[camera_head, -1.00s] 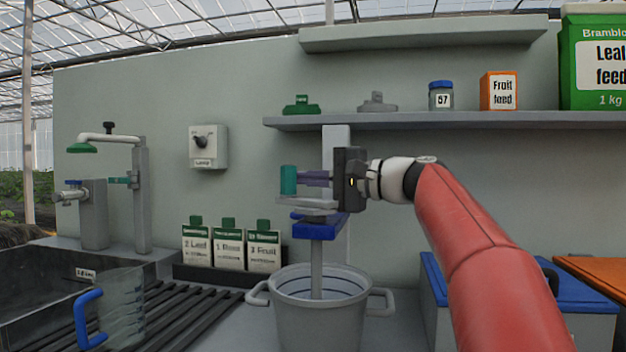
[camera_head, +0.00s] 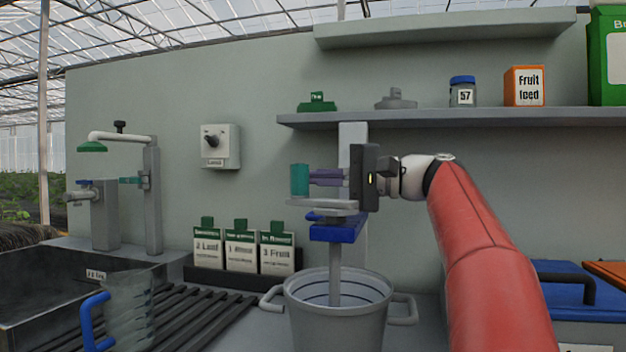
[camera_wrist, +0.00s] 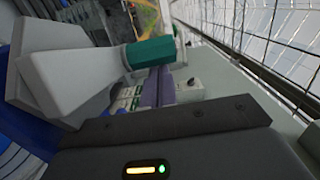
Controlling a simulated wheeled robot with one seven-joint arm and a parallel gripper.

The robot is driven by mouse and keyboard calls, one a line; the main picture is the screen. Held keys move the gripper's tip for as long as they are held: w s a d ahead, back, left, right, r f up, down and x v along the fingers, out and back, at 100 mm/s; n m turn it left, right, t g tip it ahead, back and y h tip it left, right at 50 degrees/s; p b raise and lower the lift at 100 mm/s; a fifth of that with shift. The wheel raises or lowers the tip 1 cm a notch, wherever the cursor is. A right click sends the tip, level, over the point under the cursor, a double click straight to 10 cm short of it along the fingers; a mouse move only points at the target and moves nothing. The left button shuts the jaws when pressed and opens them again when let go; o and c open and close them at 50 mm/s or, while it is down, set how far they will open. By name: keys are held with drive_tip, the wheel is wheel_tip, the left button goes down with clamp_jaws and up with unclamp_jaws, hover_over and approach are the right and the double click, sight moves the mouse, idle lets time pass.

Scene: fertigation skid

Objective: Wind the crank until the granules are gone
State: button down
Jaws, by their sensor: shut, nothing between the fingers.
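The crank has a grey arm (camera_head: 320,207) and an upright teal handle (camera_head: 300,181). It sits above a blue block (camera_head: 337,231) with a grey shaft (camera_head: 335,275) running down into a grey two-handled pot (camera_head: 338,322). My gripper (camera_head: 313,177) has its purple fingers shut and empty, pointing left with the tips right beside the handle; I cannot tell whether they touch. In the wrist view the teal handle (camera_wrist: 150,52) and the pale crank arm (camera_wrist: 75,80) lie just beyond the fingers (camera_wrist: 155,85). No granules show; the pot's bottom is hidden.
A clear jug with a blue handle (camera_head: 95,322) and a slatted rack (camera_head: 205,318) are at the left. Several labelled packets (camera_head: 241,250) stand behind the rack. A shelf (camera_head: 450,119) runs above my arm. A blue-lidded box (camera_head: 580,290) is at the right.

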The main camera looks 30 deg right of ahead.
drive_tip(key=v, duration=0.7)
drive_tip(key=shift+s+d, duration=0.3)
idle(0.8)
